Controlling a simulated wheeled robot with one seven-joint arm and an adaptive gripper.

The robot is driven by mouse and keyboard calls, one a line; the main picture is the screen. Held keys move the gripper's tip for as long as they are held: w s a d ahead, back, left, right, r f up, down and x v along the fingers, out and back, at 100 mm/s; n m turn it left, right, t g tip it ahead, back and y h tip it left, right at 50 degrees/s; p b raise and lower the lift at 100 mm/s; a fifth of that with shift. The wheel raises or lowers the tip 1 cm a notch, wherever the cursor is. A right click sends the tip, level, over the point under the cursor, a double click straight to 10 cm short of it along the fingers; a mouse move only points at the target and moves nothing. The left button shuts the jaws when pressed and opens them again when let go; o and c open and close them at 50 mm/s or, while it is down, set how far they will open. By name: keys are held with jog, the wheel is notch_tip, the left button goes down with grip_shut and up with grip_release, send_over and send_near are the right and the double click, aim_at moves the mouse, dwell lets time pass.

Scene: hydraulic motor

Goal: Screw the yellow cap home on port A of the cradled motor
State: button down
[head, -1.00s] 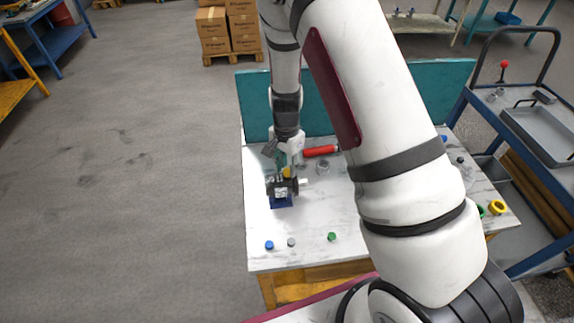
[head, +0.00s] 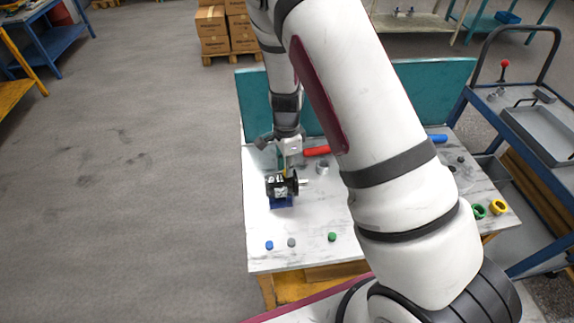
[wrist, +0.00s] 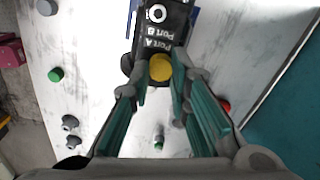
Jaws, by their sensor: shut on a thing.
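The motor (head: 279,186) is a dark body lying in a blue cradle (head: 281,202) on the white-topped table. In the wrist view the motor (wrist: 166,28) is at top centre, with white "Port A" and "Port B" labels and a pale open port beside them. The yellow cap (wrist: 160,67) is at the motor's near end, by the Port A label, between my fingertips. My gripper (wrist: 159,80) is shut on it from both sides. In the head view my gripper (head: 283,162) is just above and behind the motor. Cap threads and seating depth are hidden.
A blue cap (head: 269,245), a grey cap (head: 291,242) and a green cap (head: 332,237) lie along the table's front. A red cylinder (head: 317,151) and grey ring (head: 322,168) lie right of my gripper. A teal panel (head: 250,98) stands behind.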

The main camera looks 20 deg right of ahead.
jog(key=m, duration=0.4)
jog(key=shift+f+m, duration=0.1)
jog(key=shift+m, duration=0.2)
jog(key=c, duration=1.7)
grip_release()
